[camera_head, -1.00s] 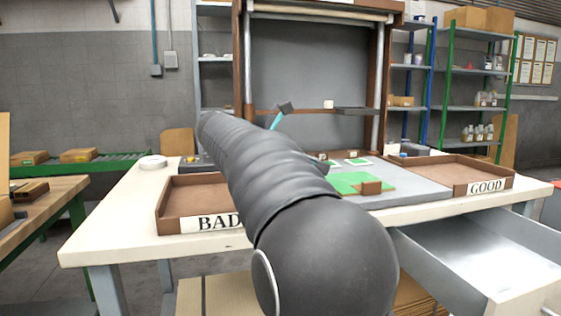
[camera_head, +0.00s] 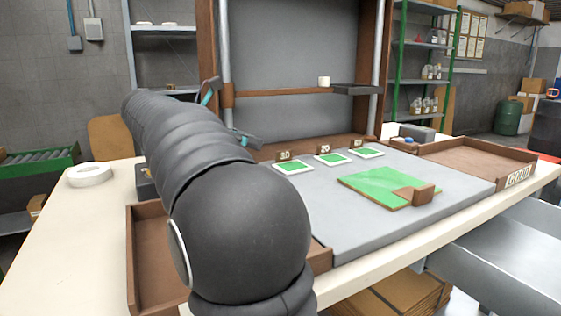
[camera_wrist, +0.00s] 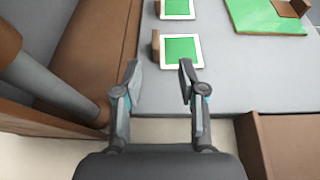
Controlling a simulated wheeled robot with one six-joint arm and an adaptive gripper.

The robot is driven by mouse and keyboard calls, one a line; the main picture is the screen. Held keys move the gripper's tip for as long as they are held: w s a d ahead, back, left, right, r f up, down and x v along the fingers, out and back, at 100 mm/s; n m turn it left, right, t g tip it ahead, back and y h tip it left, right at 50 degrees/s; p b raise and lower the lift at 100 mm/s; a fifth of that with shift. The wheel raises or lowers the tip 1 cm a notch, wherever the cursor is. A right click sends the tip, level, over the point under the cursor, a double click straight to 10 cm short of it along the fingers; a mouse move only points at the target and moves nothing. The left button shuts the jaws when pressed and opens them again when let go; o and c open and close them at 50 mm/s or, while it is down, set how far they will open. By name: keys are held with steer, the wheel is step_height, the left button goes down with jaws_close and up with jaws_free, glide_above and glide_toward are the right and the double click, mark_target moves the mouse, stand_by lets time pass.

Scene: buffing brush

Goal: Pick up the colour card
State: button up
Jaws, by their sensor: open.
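I cannot tell which card the task means.
A larger green panel (camera_head: 377,185) with a brown block (camera_head: 423,194) lies on the grey surface (camera_head: 340,231). Brown trays stand at left (camera_head: 131,262) and right (camera_head: 462,150). A metal post (camera_wrist: 45,82) and wooden frame stand close left of my gripper. A white tape roll (camera_head: 90,175) lies at far left.

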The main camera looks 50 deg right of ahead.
mark_target(290, 150)
steer(key=x, duration=0.7)
steer(key=shift+d, duration=0.1)
steer(key=shift+w+p+x, duration=0.15)
steer(key=shift+x, duration=1.15)
steer(key=shift+w+p+x, duration=0.15)
steer(key=shift+x, duration=1.2)
steer(key=shift+d+r, duration=0.15)
steer(key=shift+r, duration=0.05)
jaws_close()
